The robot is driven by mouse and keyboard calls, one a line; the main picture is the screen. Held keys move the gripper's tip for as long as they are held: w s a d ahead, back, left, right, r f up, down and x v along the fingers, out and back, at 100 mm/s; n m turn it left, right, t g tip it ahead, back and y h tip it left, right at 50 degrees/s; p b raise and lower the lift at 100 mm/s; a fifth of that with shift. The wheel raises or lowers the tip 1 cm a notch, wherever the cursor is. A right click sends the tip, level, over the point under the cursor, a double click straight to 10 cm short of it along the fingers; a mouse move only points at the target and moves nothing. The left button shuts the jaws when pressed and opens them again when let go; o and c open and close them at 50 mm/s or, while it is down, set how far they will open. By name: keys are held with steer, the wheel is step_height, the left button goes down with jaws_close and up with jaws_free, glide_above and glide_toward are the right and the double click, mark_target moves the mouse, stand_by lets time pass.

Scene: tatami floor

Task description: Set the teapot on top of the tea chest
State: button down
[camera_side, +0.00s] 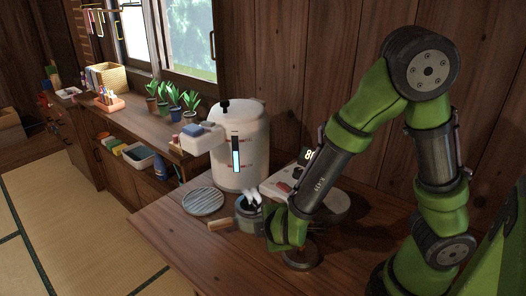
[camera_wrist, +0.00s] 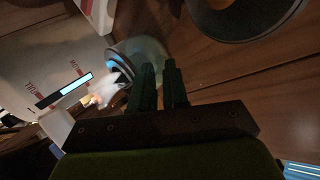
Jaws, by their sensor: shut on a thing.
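The teapot (camera_side: 247,209) is a small dark round pot with a wooden side handle (camera_side: 220,225). It is at the middle of the wooden counter, in front of the white cylinder; white wisps show at its top. In the wrist view its rounded, pale greenish rim (camera_wrist: 150,48) is at the fingertips. My gripper (camera_side: 269,218) is at the pot's right side, its fingers (camera_wrist: 160,68) close together and shut on the teapot. The exact contact is partly hidden by my arm, and I cannot tell whether the pot touches the counter. I cannot pick out a tea chest.
A large white cylinder (camera_side: 239,150) with a blue level strip stands behind the pot. A ribbed grey disc (camera_side: 203,201) lies to the left. A pale device with a display (camera_side: 308,155) is behind my arm. Potted plants (camera_side: 173,103) line the window shelf. The counter's front left is clear.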

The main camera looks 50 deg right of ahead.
steer(key=c, duration=1.6)
jaws_free()
steer(key=shift+f, duration=0.15)
steer(key=o, duration=0.5)
